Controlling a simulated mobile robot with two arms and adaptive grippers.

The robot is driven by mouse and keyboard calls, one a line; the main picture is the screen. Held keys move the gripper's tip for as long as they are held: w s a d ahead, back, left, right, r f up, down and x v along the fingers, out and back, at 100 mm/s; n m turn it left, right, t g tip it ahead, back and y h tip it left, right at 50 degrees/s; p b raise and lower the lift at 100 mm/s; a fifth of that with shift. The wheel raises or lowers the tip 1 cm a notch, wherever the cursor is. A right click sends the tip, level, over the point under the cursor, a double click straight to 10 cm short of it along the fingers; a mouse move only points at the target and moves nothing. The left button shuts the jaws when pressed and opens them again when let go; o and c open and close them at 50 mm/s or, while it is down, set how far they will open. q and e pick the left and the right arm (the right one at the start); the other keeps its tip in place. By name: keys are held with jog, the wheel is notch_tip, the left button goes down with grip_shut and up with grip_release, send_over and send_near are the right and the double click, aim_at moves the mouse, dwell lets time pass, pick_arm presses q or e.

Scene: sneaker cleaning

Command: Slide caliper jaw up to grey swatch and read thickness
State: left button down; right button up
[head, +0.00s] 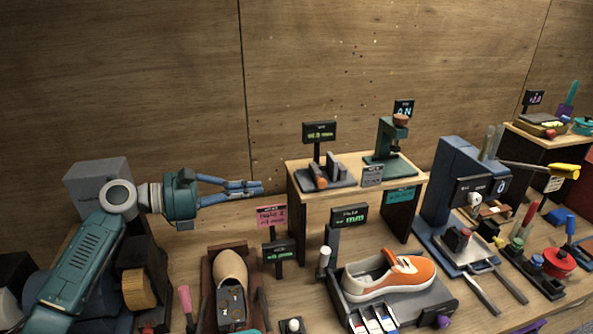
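A small bench gauge that looks like the caliper (345,182) sits on the left half of a wooden-topped riser. It has a dark base, upright grey blocks (333,168) and an orange-tipped part (319,183). I cannot tell which grey piece is the swatch or whether a jaw touches it. A display (320,132) on a post behind it shows green text too small to read. My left gripper (262,187) points right, left of the riser and apart from the caliper. Its fingertips are together with nothing seen between them. My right gripper is out of view.
The riser (292,190) also bears a green stand (390,140). In front are an orange-and-white sneaker (392,278) on a dark fixture, a display (349,216) and a shoe form (230,268). A blue press (452,185) and several tools crowd the right.

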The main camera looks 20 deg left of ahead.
pick_arm(q)
jog(key=d, duration=0.1)
jog(key=p, duration=0.5)
send_near(317, 182)
jog(key=x, duration=0.6)
jog(key=shift+w, duration=0.25)
jog(key=shift+w+d+f, duration=0.1)
jog(key=shift+w+d, duration=0.05)
jog(key=shift+d, duration=0.1)
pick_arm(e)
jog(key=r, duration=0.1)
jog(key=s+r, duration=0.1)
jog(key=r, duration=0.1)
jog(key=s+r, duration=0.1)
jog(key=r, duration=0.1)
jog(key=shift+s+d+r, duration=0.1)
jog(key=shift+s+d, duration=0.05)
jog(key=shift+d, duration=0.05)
